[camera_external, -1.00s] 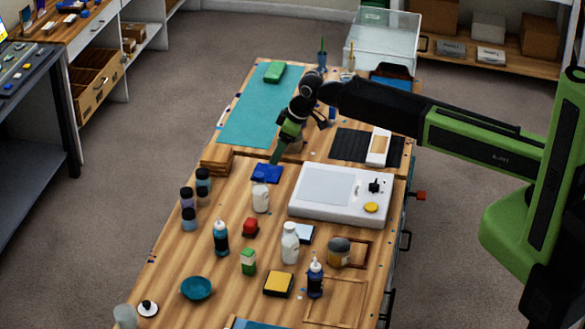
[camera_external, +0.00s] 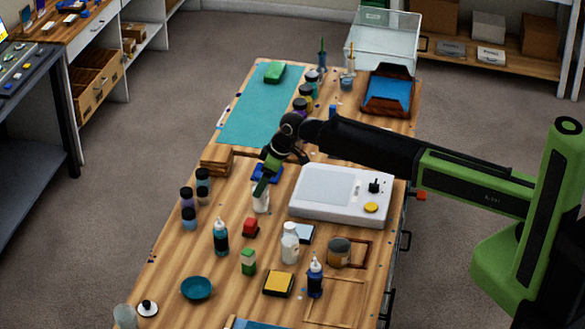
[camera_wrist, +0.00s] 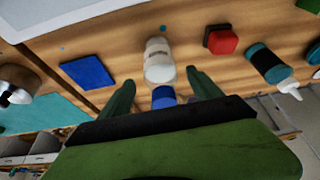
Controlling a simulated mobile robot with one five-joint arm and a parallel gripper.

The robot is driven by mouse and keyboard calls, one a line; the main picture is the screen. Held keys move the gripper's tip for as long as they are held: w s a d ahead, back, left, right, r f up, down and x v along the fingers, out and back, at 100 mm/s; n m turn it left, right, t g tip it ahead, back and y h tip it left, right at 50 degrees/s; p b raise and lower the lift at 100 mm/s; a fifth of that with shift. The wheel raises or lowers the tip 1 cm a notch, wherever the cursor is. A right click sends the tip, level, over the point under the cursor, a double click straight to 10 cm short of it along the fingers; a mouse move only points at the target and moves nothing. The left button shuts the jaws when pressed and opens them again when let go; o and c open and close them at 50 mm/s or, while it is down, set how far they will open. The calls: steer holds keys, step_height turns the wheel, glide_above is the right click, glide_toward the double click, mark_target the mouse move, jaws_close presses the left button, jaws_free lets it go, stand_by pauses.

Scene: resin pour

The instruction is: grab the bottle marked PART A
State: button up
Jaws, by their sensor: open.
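A white bottle (camera_external: 261,202) stands on the wooden bench, left of the white flat device. It also shows in the wrist view (camera_wrist: 159,62), just beyond my fingertips, with faint marks that I cannot read. A second white bottle (camera_external: 290,243) stands nearer the camera, its label also unreadable. I cannot tell which is marked PART A. My gripper (camera_external: 260,188) is tilted down at the first white bottle and partly covers its top. In the wrist view my gripper (camera_wrist: 159,86) is open, with its fingers apart and the bottle lined up between them, not gripped.
A red block (camera_external: 250,227) and a teal bottle (camera_external: 221,238) stand close by. A blue flat item (camera_wrist: 88,72) lies beside the white bottle; a small blue object (camera_wrist: 163,97) shows between my fingers. The white device (camera_external: 340,195) borders the right side.

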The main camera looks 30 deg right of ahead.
steer(key=b+x, duration=0.2)
steer(key=x, duration=0.1)
steer(key=shift+a+f, duration=0.15)
steer(key=shift+f, duration=0.15)
steer(key=shift+r, duration=0.2)
steer(key=shift+c, duration=0.3)
jaws_close()
step_height(320, 180, up, 5)
steer(key=p, duration=0.5)
steer(key=d+r+p, duration=0.6)
steer(key=d, duration=0.5)
steer(key=shift+d, duration=0.4)
